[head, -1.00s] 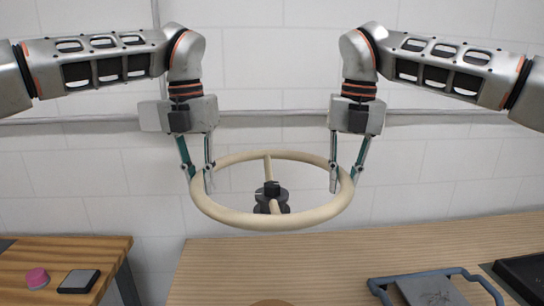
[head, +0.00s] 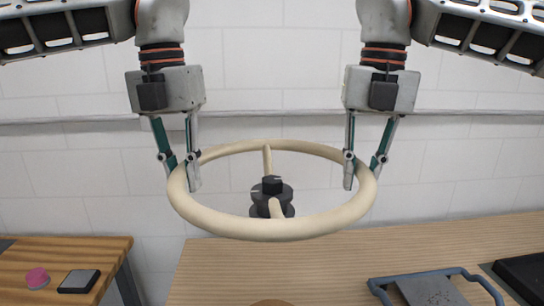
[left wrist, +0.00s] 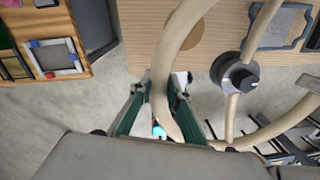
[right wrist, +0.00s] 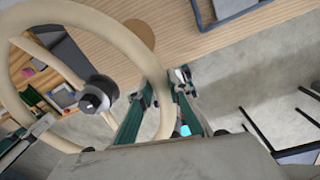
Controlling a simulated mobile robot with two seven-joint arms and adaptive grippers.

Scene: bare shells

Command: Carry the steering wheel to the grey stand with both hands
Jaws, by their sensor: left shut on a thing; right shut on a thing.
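The steering wheel (head: 270,229) has a cream rim, thin cream spokes and a dark hub with a knob. It is held roughly level in the air, above the near table in the head view. My left gripper (head: 180,174) is shut on the left side of the rim, and my right gripper (head: 363,174) on the right side. The rim also passes between the fingers in the left wrist view (left wrist: 161,95) and the right wrist view (right wrist: 157,100). A grey slab with blue-grey handles (head: 430,290) is on the table at the lower right; I cannot tell if it is the grey stand.
The wooden table (head: 225,265) is mostly clear in its middle and left. A round brown thing (head: 270,302) shows at the bottom edge. A black tray (head: 525,275) lies at the far right. A separate table (head: 60,255) at left bears a pink piece and a dark-topped block.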

